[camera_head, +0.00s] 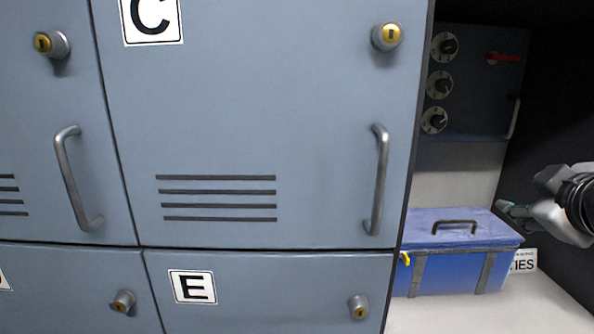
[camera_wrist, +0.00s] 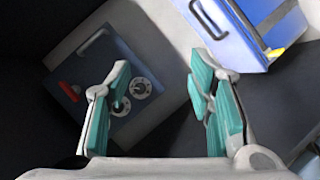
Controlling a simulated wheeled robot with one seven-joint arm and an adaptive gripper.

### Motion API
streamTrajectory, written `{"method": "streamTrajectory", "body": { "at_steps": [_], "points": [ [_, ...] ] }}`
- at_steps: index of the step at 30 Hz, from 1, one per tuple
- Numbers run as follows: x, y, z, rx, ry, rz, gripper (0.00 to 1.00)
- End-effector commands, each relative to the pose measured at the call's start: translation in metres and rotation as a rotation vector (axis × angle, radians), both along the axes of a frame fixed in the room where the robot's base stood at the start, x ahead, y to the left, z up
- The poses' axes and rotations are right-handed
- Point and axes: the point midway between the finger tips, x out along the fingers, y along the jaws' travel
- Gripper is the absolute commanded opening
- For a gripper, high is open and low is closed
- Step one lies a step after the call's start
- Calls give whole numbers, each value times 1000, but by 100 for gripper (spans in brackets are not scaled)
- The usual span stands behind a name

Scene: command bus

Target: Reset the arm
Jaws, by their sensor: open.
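My gripper (camera_wrist: 163,110) is open and empty in the wrist view, its teal-padded fingers spread apart. In the head view part of my gripper (camera_head: 515,209) and wrist shows at the right edge, in front of the dark side wall and beside the right end of a blue box. Nothing is between the fingers. Most of my arm is out of the head view.
The blue box (camera_head: 450,273) with a dark handle sits on a white surface; it also shows in the wrist view (camera_wrist: 232,38). A knob panel (camera_head: 470,80) with a red lever is behind. Grey lockers (camera_head: 270,120) with handles and locks fill the left.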

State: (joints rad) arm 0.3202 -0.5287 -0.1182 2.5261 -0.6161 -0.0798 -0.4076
Motion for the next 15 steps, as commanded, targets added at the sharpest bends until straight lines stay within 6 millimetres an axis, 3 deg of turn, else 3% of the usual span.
{"method": "streamTrajectory", "body": {
  "at_steps": [5, 9, 15],
  "points": [
    [-39, 38, -38, 302, 156, -142, 48],
    [-81, 80, -69, 523, 320, -238, 48],
    [-140, 134, -96, 728, 537, -331, 48]
  ]
}}
